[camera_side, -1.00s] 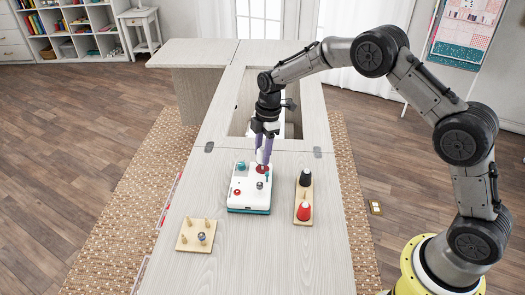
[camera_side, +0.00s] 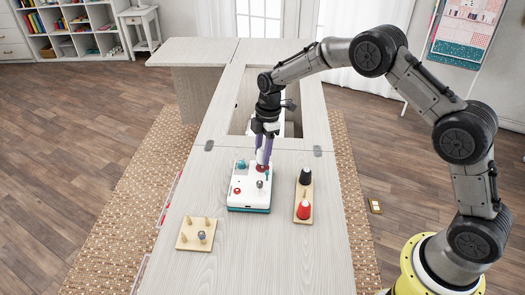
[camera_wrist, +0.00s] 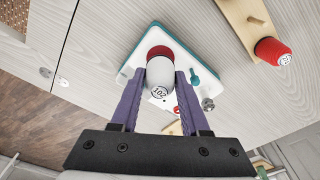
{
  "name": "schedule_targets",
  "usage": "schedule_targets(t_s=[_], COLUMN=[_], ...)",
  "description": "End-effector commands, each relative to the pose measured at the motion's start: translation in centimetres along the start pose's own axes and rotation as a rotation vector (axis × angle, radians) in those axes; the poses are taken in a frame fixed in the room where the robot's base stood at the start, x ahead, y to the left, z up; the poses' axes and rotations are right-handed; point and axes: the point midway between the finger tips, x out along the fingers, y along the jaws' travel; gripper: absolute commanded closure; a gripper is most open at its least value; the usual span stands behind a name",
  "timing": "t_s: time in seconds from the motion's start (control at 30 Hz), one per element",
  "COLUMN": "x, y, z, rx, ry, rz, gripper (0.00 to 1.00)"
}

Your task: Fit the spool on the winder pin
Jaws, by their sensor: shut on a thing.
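The winder (camera_side: 245,203) is a white box with a teal base on the cabinet top; it also shows in the wrist view (camera_wrist: 133,72). My gripper (camera_side: 262,160) is over its far right part, fingers pointing down. In the wrist view, my purple fingers (camera_wrist: 160,84) are shut on the spool (camera_wrist: 160,74), a pale cylinder with a printed number on its near end. A red round part (camera_wrist: 160,51) shows at its far end; I cannot tell whether it belongs to spool or winder. The winder pin is hidden, so seating cannot be told.
A teal post (camera_wrist: 194,78) and a grey knob (camera_side: 260,184) stand on the winder near my fingers. A peg board (camera_side: 186,242) lies at front left. The front middle is clear.

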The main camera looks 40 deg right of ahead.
Motion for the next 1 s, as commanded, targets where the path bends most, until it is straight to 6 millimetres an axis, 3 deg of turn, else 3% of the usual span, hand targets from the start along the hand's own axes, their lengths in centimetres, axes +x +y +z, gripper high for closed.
schedule_targets(t_s=[1.0], x=[0.71], y=[0.01], z=[0.08], rx=[0.000], ry=[0.000], rz=[0.000], gripper=[1.00])
